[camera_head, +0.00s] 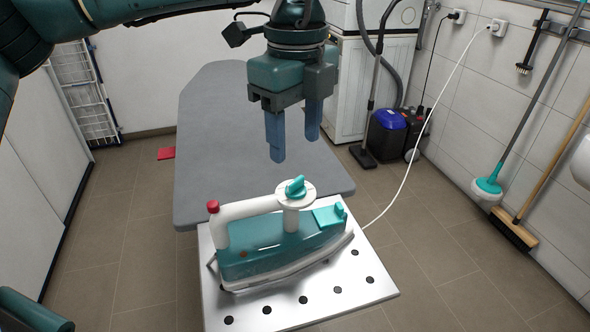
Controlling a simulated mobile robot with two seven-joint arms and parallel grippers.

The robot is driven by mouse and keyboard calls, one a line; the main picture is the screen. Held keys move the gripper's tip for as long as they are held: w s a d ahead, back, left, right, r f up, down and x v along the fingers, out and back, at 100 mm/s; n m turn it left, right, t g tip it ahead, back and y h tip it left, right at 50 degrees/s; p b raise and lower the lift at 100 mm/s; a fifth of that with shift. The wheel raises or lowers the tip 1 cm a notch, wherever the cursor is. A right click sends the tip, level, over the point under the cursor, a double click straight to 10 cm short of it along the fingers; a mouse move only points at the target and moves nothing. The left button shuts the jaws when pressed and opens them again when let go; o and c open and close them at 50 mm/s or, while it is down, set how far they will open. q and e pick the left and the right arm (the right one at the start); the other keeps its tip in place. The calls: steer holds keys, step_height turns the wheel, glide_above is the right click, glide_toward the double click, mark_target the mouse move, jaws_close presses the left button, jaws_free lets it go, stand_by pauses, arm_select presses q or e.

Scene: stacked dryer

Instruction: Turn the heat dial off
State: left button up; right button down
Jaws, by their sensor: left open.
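A teal and white iron (280,242) rests on a perforated metal plate (345,295) at the end of the ironing board. Its heat dial (296,188) is a teal knob on a white disc on top of the iron. A red button (213,206) is at the left end of the white handle. My left gripper (294,150) hangs above the iron with its blue fingers pointing down. It is open and empty, with a gap between it and the dial. My right gripper is not in view.
The grey ironing board (220,150) extends behind the iron. A white cord (410,160) runs from the iron to a wall socket. A blue vacuum cleaner (388,130), a mop (490,187) and a broom (515,230) stand at the right. A drying rack (88,105) is at the left.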

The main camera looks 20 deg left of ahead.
mark_target(295, 180)
arm_select(q)
step_height(295, 180, down, 7)
steer(key=shift+r, duration=0.15)
steer(key=c, duration=1)
